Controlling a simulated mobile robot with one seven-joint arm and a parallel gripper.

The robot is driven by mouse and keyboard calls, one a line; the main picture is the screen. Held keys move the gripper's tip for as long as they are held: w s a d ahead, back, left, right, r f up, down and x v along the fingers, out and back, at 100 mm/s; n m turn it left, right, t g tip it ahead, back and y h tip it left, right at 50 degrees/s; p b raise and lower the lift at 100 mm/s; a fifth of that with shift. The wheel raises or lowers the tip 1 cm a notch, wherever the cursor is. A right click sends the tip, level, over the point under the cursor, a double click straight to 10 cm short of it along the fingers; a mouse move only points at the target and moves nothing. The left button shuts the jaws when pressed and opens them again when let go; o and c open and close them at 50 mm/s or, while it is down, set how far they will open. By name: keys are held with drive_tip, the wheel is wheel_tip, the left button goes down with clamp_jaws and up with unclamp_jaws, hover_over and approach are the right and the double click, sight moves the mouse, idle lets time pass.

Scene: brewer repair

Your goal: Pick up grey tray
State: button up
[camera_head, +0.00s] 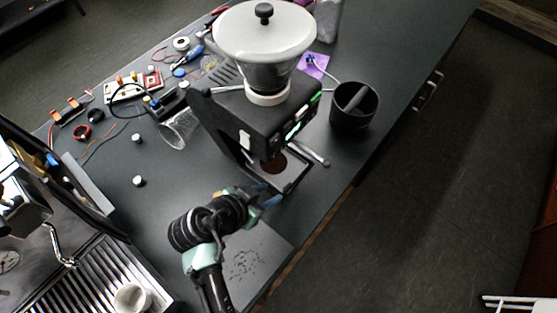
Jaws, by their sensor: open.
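A flat grey tray-like piece (292,184) juts from the base of the black coffee grinder (250,120), with brown grounds on it under the spout. A second flat grey piece (268,247) with dark specks lies on the counter near its front edge, partly hidden by my arm. I cannot tell for sure which is the grey tray. My gripper (269,195) is open, with its bluish fingertips at the near edge of the grinder's tray. I cannot tell whether they touch it. Nothing shows between the fingers.
A black cup (354,106) stands right of the grinder. An espresso machine with a slatted drip tray (85,280) and a white cup (132,298) is at lower left. Tools, wires and small parts crowd the back left. The dark counter (185,175) has free room left of the grinder.

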sight(284, 187)
drive_tip(key=shift+d+p+x, duration=0.1)
drive_tip(key=shift+p+x, duration=0.45)
drive_tip(key=shift+x, duration=1.55)
drive_tip(key=shift+d+p+x, duration=0.15)
drive_tip(key=shift+p+x, duration=0.35)
drive_tip(key=shift+x, duration=1.55)
drive_tip(key=shift+r, duration=0.1)
drive_tip(key=shift+c, duration=0.2)
clamp_jaws()
